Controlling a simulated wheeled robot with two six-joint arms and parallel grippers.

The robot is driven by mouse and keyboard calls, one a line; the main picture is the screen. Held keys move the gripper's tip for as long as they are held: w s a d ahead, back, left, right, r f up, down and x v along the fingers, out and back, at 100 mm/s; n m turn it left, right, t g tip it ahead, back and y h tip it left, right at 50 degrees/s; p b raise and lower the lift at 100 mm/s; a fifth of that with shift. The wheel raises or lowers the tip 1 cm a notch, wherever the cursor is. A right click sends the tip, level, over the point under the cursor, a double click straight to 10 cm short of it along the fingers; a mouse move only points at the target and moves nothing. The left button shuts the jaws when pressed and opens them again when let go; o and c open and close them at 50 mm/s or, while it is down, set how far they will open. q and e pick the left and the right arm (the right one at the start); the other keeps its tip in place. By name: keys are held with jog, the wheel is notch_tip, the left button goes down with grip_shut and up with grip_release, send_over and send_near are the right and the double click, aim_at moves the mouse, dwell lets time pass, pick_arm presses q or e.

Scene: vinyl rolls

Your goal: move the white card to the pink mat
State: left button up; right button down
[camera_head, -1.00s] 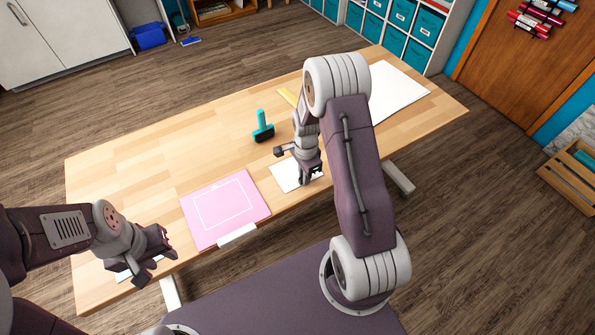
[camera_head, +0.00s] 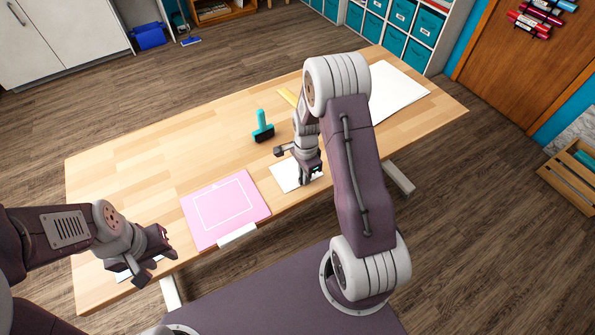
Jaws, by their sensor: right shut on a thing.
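The white card (camera_head: 285,176) lies on the wooden table, to the right of the pink mat. My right gripper (camera_head: 305,180) points down at the card's right part and is shut on it; its fingers hide some of the card. The pink mat (camera_head: 208,236) lies flat near the table's front edge, with a white outline printed on it and nothing on top. My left gripper (camera_head: 165,264) is open and empty over the table's front left, left of the mat.
A teal-handled roller (camera_head: 262,128) stands behind the card. Another white piece (camera_head: 124,275) is partly hidden under my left gripper. The table's left middle (camera_head: 140,180) is clear.

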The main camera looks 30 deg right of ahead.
jog(key=shift+r+p, duration=3.15)
jog(key=shift+r, duration=0.35)
